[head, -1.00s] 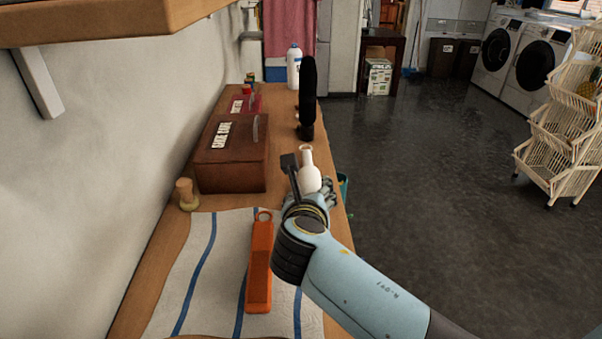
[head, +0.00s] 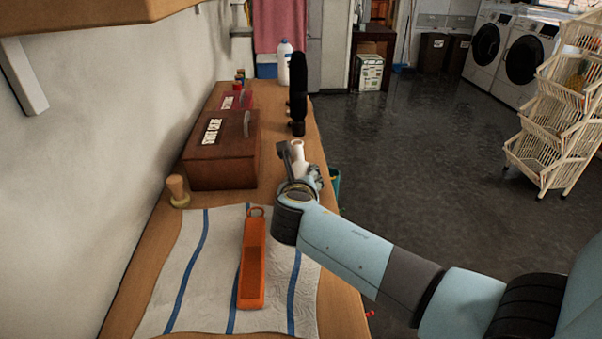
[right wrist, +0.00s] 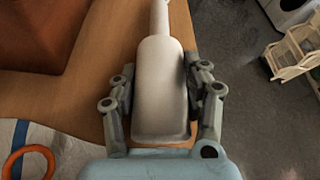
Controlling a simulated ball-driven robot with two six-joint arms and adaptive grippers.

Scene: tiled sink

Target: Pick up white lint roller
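The white lint roller (head: 299,150) is a pale, bottle-shaped thing with a thick body and a thin neck. It is near the right edge of the wooden counter. In the right wrist view its body (right wrist: 160,88) lies between the two fingers of my right gripper (right wrist: 161,100), with its neck pointing away. The fingers press close on both sides and seem to touch it, so the gripper looks shut on it. In the head view my right gripper (head: 300,168) hides its lower part. I cannot tell whether it is clear of the counter. My left gripper is out of view.
A brown box (head: 221,158) stands left of the gripper. A black upright thing (head: 298,88) and a white bottle (head: 285,62) stand behind. An orange tool (head: 252,270) lies on a striped towel (head: 186,285).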

